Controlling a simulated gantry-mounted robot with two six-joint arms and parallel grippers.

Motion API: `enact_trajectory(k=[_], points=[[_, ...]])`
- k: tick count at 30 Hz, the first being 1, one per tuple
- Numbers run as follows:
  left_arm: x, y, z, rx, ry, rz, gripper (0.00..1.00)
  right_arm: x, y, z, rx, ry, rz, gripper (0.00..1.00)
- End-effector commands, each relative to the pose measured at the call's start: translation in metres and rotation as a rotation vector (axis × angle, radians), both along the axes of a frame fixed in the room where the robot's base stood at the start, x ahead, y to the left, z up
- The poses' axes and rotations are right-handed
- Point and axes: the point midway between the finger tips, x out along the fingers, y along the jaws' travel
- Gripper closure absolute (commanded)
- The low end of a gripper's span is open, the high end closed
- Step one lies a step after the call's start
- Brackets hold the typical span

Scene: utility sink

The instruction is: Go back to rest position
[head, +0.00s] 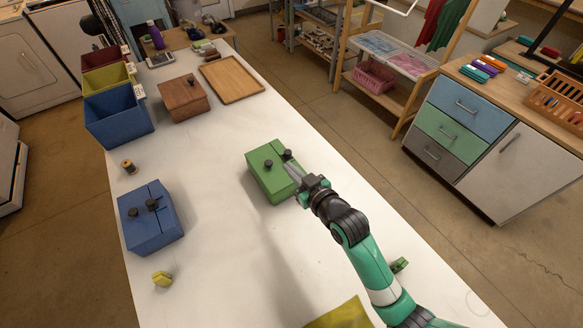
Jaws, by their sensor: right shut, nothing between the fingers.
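My right gripper (294,173) is at the right side of a green box (266,176) with two dark knobs on its lid, in the middle of the white table. The fingers are shut with nothing between them and overlap the box's right edge in the picture; I cannot tell whether they touch it. My right arm reaches in from the lower right. My left gripper is not in view.
A blue lidded box (150,230), a wooden spool (128,166) and a small yellow piece (162,278) stand at the left. A blue bin (120,120), a brown box (183,101) and a wooden tray (231,80) are farther back. The table's right side is mostly clear.

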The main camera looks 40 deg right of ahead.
Motion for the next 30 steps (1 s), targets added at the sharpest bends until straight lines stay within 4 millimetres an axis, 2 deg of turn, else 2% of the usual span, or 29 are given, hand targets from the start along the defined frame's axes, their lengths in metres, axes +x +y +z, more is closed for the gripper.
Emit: enact_trajectory(k=[12, 14, 16, 17, 20, 21, 23, 24, 26, 27, 30], points=[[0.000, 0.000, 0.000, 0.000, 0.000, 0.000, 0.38, 0.000, 0.003, 0.001, 0.000, -0.003, 0.006, 1.00], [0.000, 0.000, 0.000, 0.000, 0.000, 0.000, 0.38, 0.006, 0.008, 0.010, -0.003, -0.019, 0.017, 1.00], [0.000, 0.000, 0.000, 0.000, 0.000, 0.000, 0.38, 0.018, 0.016, 0.035, -0.011, -0.066, 0.036, 1.00], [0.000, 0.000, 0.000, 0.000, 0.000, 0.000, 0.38, 0.024, 0.021, 0.051, -0.016, -0.097, 0.046, 1.00], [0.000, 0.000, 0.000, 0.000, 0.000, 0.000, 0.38, 0.040, 0.039, 0.124, -0.033, -0.238, 0.084, 1.00], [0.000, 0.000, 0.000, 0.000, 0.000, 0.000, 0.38, 0.043, 0.048, 0.158, -0.038, -0.306, 0.100, 1.00], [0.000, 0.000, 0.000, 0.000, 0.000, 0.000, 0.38, 0.043, 0.061, 0.211, -0.045, -0.411, 0.125, 1.00], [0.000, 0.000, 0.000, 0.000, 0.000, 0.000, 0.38, 0.039, 0.070, 0.247, -0.047, -0.482, 0.141, 1.00], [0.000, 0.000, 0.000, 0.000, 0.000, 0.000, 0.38, 0.028, 0.082, 0.298, -0.049, -0.588, 0.164, 1.00], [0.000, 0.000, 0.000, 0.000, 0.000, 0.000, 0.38, 0.017, 0.091, 0.331, -0.049, -0.660, 0.179, 1.00], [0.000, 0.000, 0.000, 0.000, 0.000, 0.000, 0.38, -0.018, 0.107, 0.405, -0.048, -0.832, 0.211, 1.00]])
